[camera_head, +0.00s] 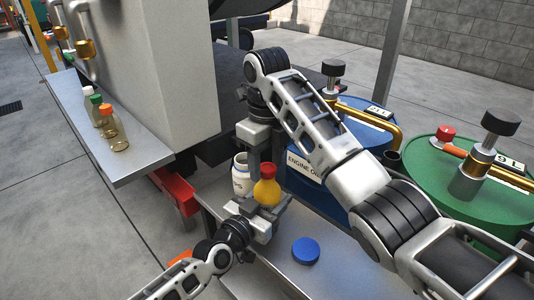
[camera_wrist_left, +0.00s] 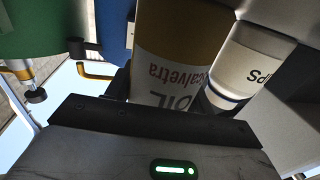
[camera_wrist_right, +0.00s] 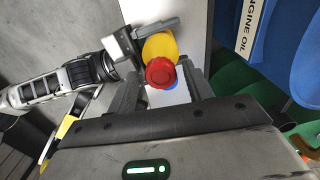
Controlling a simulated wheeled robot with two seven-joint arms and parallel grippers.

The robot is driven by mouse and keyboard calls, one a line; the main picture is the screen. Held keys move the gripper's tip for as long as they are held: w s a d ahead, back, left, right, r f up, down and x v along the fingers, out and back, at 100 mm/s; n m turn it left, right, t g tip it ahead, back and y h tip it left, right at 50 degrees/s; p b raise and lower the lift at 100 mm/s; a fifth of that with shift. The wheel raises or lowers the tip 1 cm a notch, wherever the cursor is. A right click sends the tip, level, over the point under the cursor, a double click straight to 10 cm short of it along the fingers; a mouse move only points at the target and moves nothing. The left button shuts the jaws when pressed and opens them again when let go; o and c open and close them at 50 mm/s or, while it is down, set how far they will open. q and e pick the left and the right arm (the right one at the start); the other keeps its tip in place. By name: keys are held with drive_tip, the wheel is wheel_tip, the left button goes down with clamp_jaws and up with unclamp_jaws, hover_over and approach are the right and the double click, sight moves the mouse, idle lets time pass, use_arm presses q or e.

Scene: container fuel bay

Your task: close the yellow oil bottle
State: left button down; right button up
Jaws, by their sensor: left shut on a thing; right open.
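The yellow oil bottle (camera_head: 265,194) stands upright on the metal bench, with a red cap (camera_head: 267,170) on its top. My left gripper (camera_head: 264,208) is shut on the bottle's lower body. The bottle's label side fills the middle of the left wrist view (camera_wrist_left: 178,50). My right gripper (camera_head: 264,155) points down from above, open, with its fingers apart over the cap. In the right wrist view the red cap (camera_wrist_right: 160,73) lies between the open fingers (camera_wrist_right: 160,88), with yellow bottle (camera_wrist_right: 160,46) behind it. How tightly the cap sits is not visible.
A white bottle (camera_head: 241,180) stands just left of the yellow one. A blue cap (camera_head: 306,250) lies on the bench (camera_head: 280,268). A blue drum (camera_head: 325,185) and green drum (camera_head: 430,185) stand at right. Several small bottles stand on the left shelf (camera_head: 140,165).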

drive_tip(key=n, duration=0.3)
drive_tip(key=shift+w+a+r, duration=0.1)
drive_tip(key=shift+r, duration=0.25)
drive_tip(key=n, duration=0.2)
drive_tip(key=r+n, duration=0.1)
drive_tip(key=n, duration=0.2)
drive_tip(key=shift+w+a, duration=0.1)
drive_tip(key=n, duration=0.3)
drive_tip(key=r+n, duration=0.1)
drive_tip(key=n, duration=0.1)
drive_tip(key=shift+a+n, duration=0.15)
drive_tip(key=shift+n, duration=0.25)
drive_tip(key=n, duration=0.2)
drive_tip(key=r+n, duration=0.1)
drive_tip(key=n, duration=0.5)
drive_tip(key=shift+r, duration=0.2)
drive_tip(key=n, duration=0.5)
drive_tip(key=shift+r, duration=0.4)
drive_tip(key=n, duration=0.3)
drive_tip(key=shift+r, duration=0.2)
drive_tip(key=n, duration=0.5)
drive_tip(key=shift+r, duration=0.35)
drive_tip(key=n, duration=0.5)
drive_tip(key=shift+d+r, duration=0.25)
drive_tip(key=shift+r, duration=0.05)
drive_tip(key=n, duration=0.4)
drive_tip(key=shift+s+d+r+n, duration=0.15)
drive_tip(key=shift+s+r+n, duration=0.05)
drive_tip(key=shift+r+n, duration=0.1)
drive_tip(key=shift+f, duration=0.1)
